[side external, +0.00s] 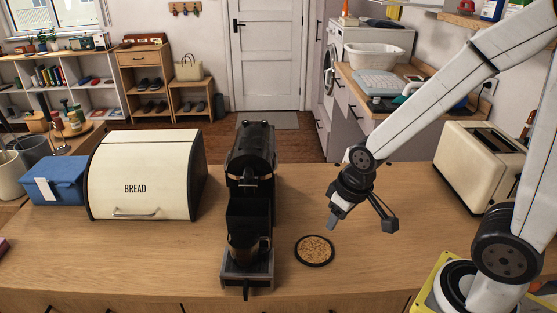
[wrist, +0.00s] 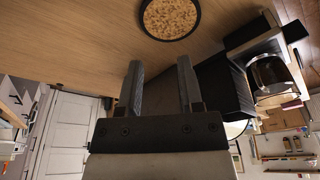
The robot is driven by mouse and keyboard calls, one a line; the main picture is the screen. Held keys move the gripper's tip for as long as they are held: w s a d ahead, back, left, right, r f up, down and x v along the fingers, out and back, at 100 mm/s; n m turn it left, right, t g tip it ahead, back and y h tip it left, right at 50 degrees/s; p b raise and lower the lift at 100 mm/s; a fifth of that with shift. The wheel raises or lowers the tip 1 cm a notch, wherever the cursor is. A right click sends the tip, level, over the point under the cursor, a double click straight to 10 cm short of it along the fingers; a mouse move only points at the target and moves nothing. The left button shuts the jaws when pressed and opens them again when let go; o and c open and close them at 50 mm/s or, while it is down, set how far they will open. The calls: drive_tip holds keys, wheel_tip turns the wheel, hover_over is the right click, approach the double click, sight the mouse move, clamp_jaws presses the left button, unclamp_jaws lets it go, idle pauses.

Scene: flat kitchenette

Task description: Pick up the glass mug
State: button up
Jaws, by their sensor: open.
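The glass mug (side external: 244,251) is a dark, see-through mug on the drip tray of the black coffee machine (side external: 250,160), under its spout. It also shows in the wrist view (wrist: 271,73) at the right. My gripper (side external: 361,221) is open and empty above the counter, to the right of the coffee machine and apart from the mug. In the wrist view its two fingers (wrist: 159,68) are spread with nothing between them. The mug's handle is hard to make out.
A round cork coaster (side external: 314,251) with a black rim lies right of the coffee machine. A cream bread box (side external: 140,175) and blue box (side external: 56,178) stand left, and a toaster (side external: 478,165) stands right. The counter around the coaster is clear.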

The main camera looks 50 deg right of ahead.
drive_tip(key=shift+o, duration=0.9)
drive_tip(key=shift+s+f, duration=0.1)
drive_tip(key=w+a+r+n+y, duration=0.1)
drive_tip(key=w+a+n+y, duration=0.1)
drive_tip(key=w+a+y, duration=0.5)
drive_tip(key=shift+a+r+t+y, duration=0.25)
drive_tip(key=shift+a+t+y, duration=0.25)
drive_tip(key=shift+y, duration=2.4)
